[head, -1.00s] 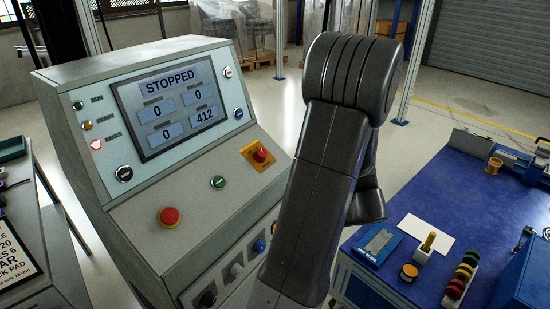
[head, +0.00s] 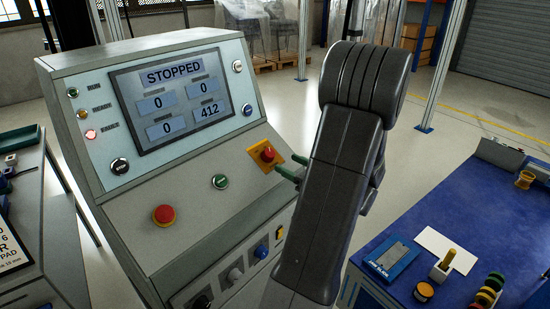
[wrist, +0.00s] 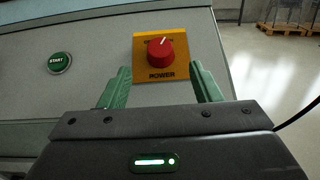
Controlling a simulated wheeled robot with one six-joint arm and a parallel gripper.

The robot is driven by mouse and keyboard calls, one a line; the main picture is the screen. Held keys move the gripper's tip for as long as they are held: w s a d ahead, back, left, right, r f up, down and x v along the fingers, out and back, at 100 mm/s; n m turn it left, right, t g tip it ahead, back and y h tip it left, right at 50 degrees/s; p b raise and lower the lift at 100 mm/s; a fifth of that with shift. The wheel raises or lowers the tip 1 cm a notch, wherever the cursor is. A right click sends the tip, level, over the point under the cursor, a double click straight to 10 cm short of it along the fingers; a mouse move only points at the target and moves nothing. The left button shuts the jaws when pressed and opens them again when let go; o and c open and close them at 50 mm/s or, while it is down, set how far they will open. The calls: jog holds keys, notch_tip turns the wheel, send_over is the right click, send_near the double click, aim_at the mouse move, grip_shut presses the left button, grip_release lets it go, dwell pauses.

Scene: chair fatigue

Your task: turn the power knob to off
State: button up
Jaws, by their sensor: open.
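The power knob (wrist: 153,50) is a red rotary knob on a yellow plate (wrist: 145,72) marked POWER, on the sloping front of the grey control console. In the head view the knob (head: 268,153) sits at the right end of that slope. A white line on the knob points up and slightly right in the wrist view. My gripper (wrist: 163,80) is open, its two green fingers apart on either side of the plate's lower part, not closed on the knob. In the head view its green fingertips (head: 282,166) show just right of and below the knob, with my arm covering the rest.
The console screen (head: 172,100) reads STOPPED. A green START button (head: 220,181) and a red mushroom button (head: 164,215) lie left of the knob. A blue workbench (head: 455,205) with small items stands at right.

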aim_at(273, 156)
jog(key=x, duration=0.6)
jog(key=shift+w+a, duration=0.2)
jog(key=shift+a, duration=0.05)
jog(key=c, duration=1)
